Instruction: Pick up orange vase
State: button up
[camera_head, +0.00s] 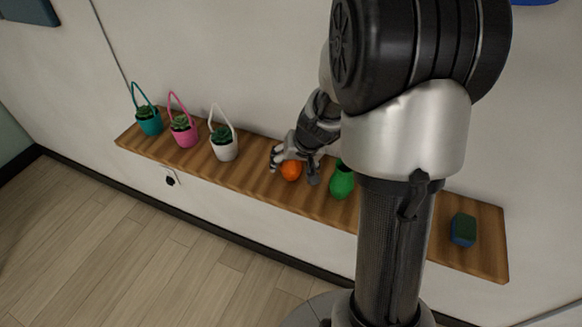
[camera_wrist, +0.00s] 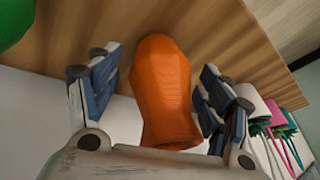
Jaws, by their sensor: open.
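The orange vase (camera_head: 291,171) stands on the wooden shelf (camera_head: 262,184), partly covered by my gripper in the head view. In the wrist view the orange vase (camera_wrist: 163,92) is between my two open fingers, with a visible gap on each side. My gripper (camera_wrist: 158,88) is open, with its blue-padded fingers on either side of the vase. In the head view my gripper (camera_head: 293,165) is at the vase, above the shelf.
A green vase (camera_head: 342,181) stands close to the right of the orange one. White (camera_head: 224,147), pink (camera_head: 184,133) and teal (camera_head: 149,122) hanging planters are to the left. A blue-green block (camera_head: 463,229) lies at the right end. The wall is close behind the shelf.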

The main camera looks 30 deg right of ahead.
jog(key=shift+w+f, duration=0.3)
jog(key=shift+f, duration=0.25)
jog(key=shift+r, duration=0.1)
jog(key=shift+c, duration=0.4)
jog(key=c, duration=1.1)
jog(key=shift+o, duration=0.2)
